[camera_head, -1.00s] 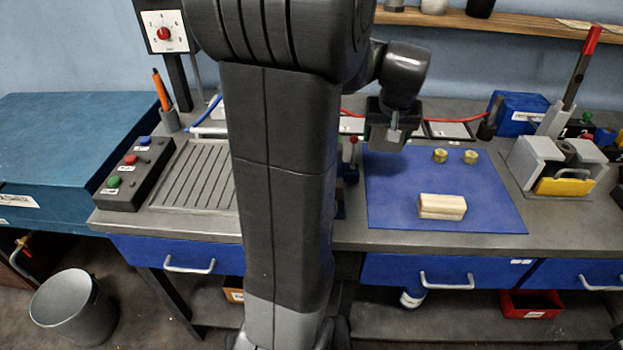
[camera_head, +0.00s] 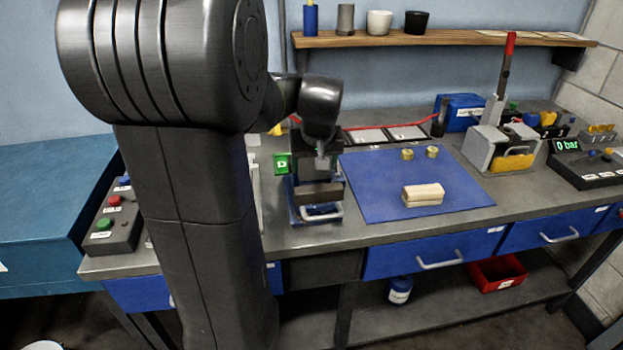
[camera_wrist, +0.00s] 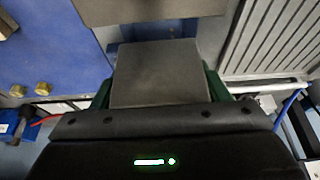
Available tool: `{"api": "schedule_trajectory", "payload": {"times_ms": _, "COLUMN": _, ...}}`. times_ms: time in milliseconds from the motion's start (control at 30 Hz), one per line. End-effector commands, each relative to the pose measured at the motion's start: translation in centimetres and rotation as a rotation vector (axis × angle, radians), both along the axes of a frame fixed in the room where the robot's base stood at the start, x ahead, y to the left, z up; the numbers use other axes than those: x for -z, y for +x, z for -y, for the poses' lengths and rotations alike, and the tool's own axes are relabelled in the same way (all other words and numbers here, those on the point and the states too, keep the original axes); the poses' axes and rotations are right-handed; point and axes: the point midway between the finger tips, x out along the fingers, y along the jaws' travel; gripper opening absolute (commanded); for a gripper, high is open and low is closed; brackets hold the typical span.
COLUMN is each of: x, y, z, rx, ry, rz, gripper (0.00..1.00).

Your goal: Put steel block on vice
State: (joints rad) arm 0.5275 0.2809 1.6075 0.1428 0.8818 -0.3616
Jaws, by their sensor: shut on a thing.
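My gripper (camera_wrist: 158,88) is shut on the steel block (camera_wrist: 160,72), a plain grey block with green edges of the fingers on both sides. In the head view my gripper (camera_head: 318,165) points down over the vice, and the block can hardly be told from the dark gripper. The vice (camera_head: 318,194) has a grey-brown front jaw, a blue base and a pale handle, and stands left of the blue mat. Its jaw also shows at the top of the wrist view (camera_wrist: 150,10), apart from the block in the picture. Whether the block touches the vice cannot be told.
The blue mat (camera_head: 385,205) carries a pale block (camera_head: 423,195) and two brass pieces (camera_head: 420,153). A grey lever device (camera_head: 492,148) stands right of it. My arm hides much of the bench's left part.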

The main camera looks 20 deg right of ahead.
Motion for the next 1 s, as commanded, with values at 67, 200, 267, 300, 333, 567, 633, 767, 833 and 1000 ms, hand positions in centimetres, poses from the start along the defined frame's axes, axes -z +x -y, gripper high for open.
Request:
{"api": "schedule_trajectory", "payload": {"times_ms": 67, "x": 0.5, "y": 0.0, "z": 0.0, "rx": 0.0, "ry": -0.001, "rz": 0.002, "gripper": 0.27}}
{"api": "schedule_trajectory", "payload": {"times_ms": 200, "x": 2.4, "y": 0.0, "z": 0.0, "rx": 0.0, "ry": -0.001, "rz": 0.0, "gripper": 0.27}}
{"api": "schedule_trajectory", "payload": {"times_ms": 267, "x": 3.2, "y": 0.0, "z": 0.0, "rx": 0.0, "ry": -0.001, "rz": -0.001, "gripper": 0.27}}
{"api": "schedule_trajectory", "payload": {"times_ms": 300, "x": 3.6, "y": 0.0, "z": 0.0, "rx": -0.001, "ry": -0.002, "rz": 0.001, "gripper": 0.27}}
{"api": "schedule_trajectory", "payload": {"times_ms": 333, "x": 3.8, "y": 0.0, "z": 0.0, "rx": 0.0, "ry": -0.003, "rz": 0.001, "gripper": 0.27}}
{"api": "schedule_trajectory", "payload": {"times_ms": 567, "x": 4.1, "y": 0.0, "z": 0.0, "rx": 0.0, "ry": -0.003, "rz": 0.003, "gripper": 0.27}}
{"api": "schedule_trajectory", "payload": {"times_ms": 633, "x": 4.1, "y": 0.0, "z": 0.0, "rx": 0.0, "ry": -0.003, "rz": 0.003, "gripper": 0.27}}
{"api": "schedule_trajectory", "payload": {"times_ms": 767, "x": 4.5, "y": 0.0, "z": 0.0, "rx": 0.0, "ry": -0.003, "rz": 0.002, "gripper": 0.27}}
{"api": "schedule_trajectory", "payload": {"times_ms": 833, "x": 4.5, "y": 0.0, "z": 0.0, "rx": 0.0, "ry": -0.001, "rz": 0.001, "gripper": 0.82}}
{"api": "schedule_trajectory", "payload": {"times_ms": 1000, "x": 4.4, "y": 0.0, "z": 0.0, "rx": 0.0, "ry": -0.001, "rz": 0.001, "gripper": 0.9}}
